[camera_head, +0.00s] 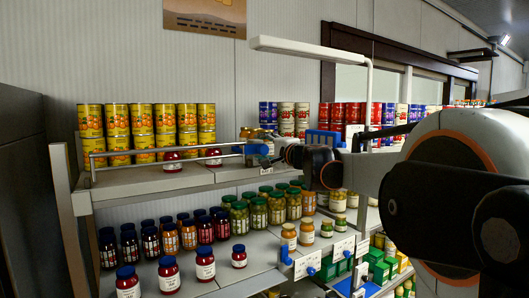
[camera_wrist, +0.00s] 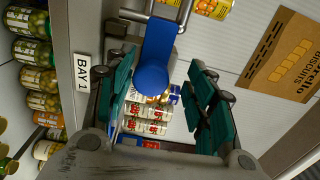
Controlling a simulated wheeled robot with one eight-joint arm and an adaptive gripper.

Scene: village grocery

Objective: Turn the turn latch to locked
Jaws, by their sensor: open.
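The turn latch (camera_wrist: 152,78) is a blue rounded piece with a broad blue arm running to the top of the wrist view. It appears between the two teal fingers of my gripper (camera_wrist: 162,103), with a visible gap to the right finger. The left finger is close beside it in the picture; I cannot tell whether they touch. In the head view my gripper (camera_head: 268,158) is at the upper shelf's front edge, just right of the rail.
A BAY 1 label (camera_wrist: 82,72) is on the shelf edge beside the latch. Yellow cans (camera_head: 142,130) stand behind the rail (camera_head: 190,150). Lower shelves hold many jars (camera_head: 168,274). A white lamp-like bar (camera_head: 310,48) hangs above.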

